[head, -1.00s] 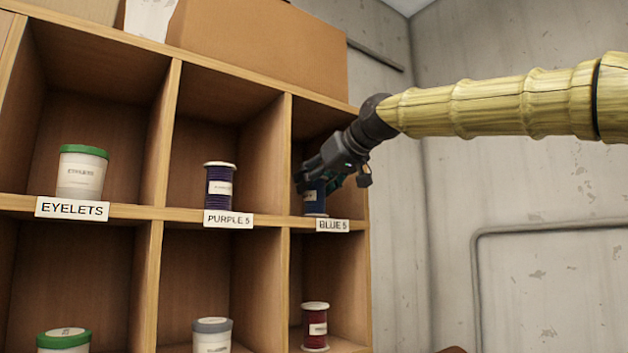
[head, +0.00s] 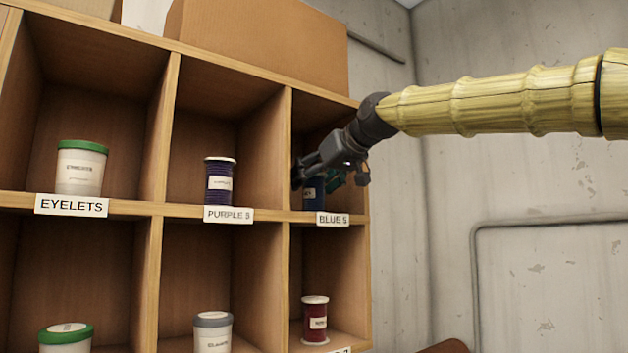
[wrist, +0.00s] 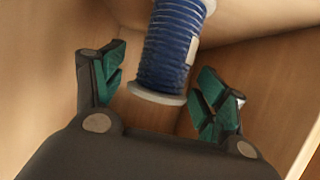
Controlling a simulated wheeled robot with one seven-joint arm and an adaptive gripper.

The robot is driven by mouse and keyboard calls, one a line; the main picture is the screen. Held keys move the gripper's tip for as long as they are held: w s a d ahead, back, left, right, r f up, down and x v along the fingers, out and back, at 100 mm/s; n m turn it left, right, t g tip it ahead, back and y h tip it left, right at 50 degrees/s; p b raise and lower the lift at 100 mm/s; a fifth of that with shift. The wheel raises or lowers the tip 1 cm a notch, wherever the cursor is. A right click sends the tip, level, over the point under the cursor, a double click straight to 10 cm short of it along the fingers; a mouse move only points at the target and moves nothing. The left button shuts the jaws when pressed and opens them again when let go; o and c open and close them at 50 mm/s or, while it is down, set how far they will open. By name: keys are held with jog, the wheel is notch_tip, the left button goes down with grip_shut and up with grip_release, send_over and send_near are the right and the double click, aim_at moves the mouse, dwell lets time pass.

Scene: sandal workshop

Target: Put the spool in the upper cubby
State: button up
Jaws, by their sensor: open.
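The blue spool (head: 313,194) stands in the upper right cubby, behind the label BLUE 5 (head: 332,219). In the wrist view the blue spool (wrist: 172,45) shows its blue thread and pale flange, upright in the cubby relative to the shelf in the head view. My gripper (head: 318,180) is at the mouth of that cubby. Its green-padded fingers (wrist: 158,98) are spread, one on each side of the spool's near end, with gaps on both sides. My gripper hides part of the spool in the head view.
A purple spool (head: 219,182) stands in the upper middle cubby, and an eyelets jar (head: 81,168) in the upper left one. A red spool (head: 315,320) and a grey-lidded jar (head: 212,333) stand below. Wooden dividers (head: 279,150) flank the cubbies.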

jog(key=shift+r, duration=0.2)
jog(key=shift+s+d, duration=0.2)
jog(key=shift+d, duration=0.05)
jog(key=b+v, duration=0.5)
jog(key=v, duration=0.6)
jog(key=shift+s+r, duration=0.2)
jog(key=shift+s, duration=0.05)
jog(key=shift+w, duration=0.1)
dwell(0.7)
